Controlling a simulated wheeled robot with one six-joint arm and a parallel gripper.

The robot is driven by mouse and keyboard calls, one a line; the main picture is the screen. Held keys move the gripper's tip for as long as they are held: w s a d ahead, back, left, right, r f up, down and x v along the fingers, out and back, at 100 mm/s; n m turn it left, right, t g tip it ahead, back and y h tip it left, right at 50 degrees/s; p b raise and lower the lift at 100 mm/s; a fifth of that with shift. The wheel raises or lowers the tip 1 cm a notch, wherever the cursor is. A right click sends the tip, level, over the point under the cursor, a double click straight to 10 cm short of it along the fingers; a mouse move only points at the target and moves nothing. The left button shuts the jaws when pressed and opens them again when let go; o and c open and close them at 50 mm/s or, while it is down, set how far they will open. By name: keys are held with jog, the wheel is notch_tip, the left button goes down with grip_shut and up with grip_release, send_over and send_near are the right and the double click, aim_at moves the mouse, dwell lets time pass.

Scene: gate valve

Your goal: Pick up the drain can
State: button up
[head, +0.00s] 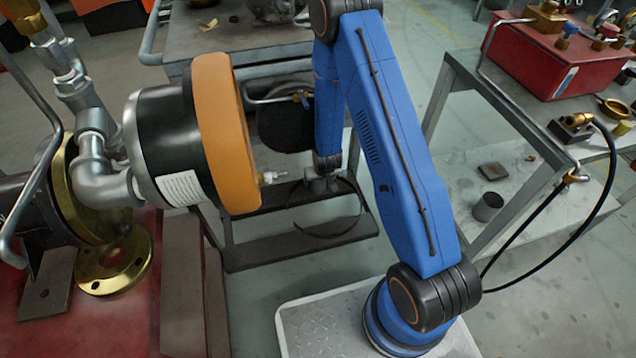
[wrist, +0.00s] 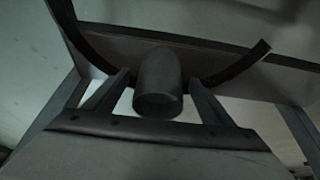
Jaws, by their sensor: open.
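A small dark grey can, open at the top, stands upright on the lower shelf of the right bench; I take it for the drain can (head: 488,207). My gripper (head: 322,186) hangs well to the left of it, above the lower shelf of the middle bench. A wide gap lies between them, and nothing clearly shows in the jaws in the head view. My gripper is open. In the wrist view a dull grey cylinder (wrist: 158,83) fills the middle, with a dark curved strip behind it. I cannot tell whether this cylinder is the can.
A dark square plate (head: 492,171) lies behind the can. A bench leg and a hanging black hose (head: 560,240) flank that shelf. The big orange flange (head: 222,130) and a small silver fitting (head: 270,177) stand left of my gripper. A red box (head: 560,60) sits on the right bench.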

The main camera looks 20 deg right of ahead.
jog(key=shift+x, duration=1.55)
jog(key=shift+w+r, duration=0.1)
jog(key=shift+w, duration=0.05)
jog(key=c, duration=1.6)
jog(key=shift+r, duration=0.15)
